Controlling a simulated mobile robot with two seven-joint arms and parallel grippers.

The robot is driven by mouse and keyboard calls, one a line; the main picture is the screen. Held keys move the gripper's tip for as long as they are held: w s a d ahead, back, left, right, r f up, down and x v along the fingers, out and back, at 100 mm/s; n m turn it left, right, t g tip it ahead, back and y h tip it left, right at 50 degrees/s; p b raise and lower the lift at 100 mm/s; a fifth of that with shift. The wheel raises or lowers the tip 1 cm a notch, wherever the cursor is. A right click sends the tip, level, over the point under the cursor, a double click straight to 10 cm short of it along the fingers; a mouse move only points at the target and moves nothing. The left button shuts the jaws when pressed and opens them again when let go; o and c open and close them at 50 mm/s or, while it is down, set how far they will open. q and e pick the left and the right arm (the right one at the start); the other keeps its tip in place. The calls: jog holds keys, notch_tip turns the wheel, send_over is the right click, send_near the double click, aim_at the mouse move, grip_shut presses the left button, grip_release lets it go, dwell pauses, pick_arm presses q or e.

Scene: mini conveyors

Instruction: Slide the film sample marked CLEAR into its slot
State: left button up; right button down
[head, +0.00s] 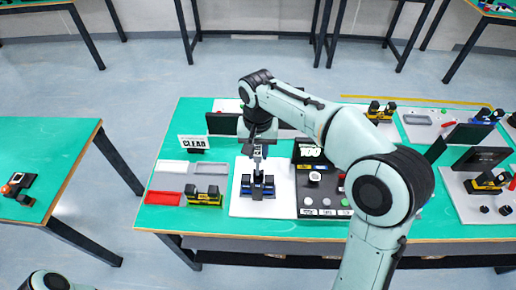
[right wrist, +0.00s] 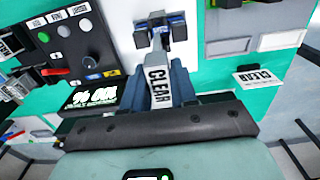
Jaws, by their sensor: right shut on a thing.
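My right gripper (head: 258,150) points down over the white board near the table's left end. In the right wrist view its fingers (right wrist: 160,88) are shut on the film sample (right wrist: 158,84), a pale strip with CLEAR in black letters. The blue-and-black holder (head: 258,188) stands on the white board directly below the gripper. It also shows in the right wrist view (right wrist: 176,28), just beyond the sample's far end. I cannot tell whether the sample touches the holder or its slot. My left gripper is out of view.
A black control panel (head: 311,203) with knobs and a display stands right of the white board (head: 283,207). More stations line the right side.

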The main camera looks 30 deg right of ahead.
jog(key=shift+f+b, duration=0.9)
jog(key=shift+f, duration=0.9)
jog(key=shift+f+b, duration=0.3)
jog(key=shift+f, duration=0.3)
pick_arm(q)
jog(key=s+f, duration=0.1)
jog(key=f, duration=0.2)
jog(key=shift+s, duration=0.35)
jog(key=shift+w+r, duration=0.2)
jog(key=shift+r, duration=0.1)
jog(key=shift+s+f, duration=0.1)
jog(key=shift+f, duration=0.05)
pick_arm(e)
jog(key=shift+f, duration=0.2)
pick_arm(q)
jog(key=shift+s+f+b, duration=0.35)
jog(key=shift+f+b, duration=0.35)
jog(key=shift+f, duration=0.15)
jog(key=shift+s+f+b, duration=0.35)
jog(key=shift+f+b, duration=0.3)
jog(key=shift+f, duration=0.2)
pick_arm(e)
jog(key=shift+f, duration=2.6)
jog(key=shift+f, duration=0.1)
jog(key=c, duration=0.8)
grip_release()
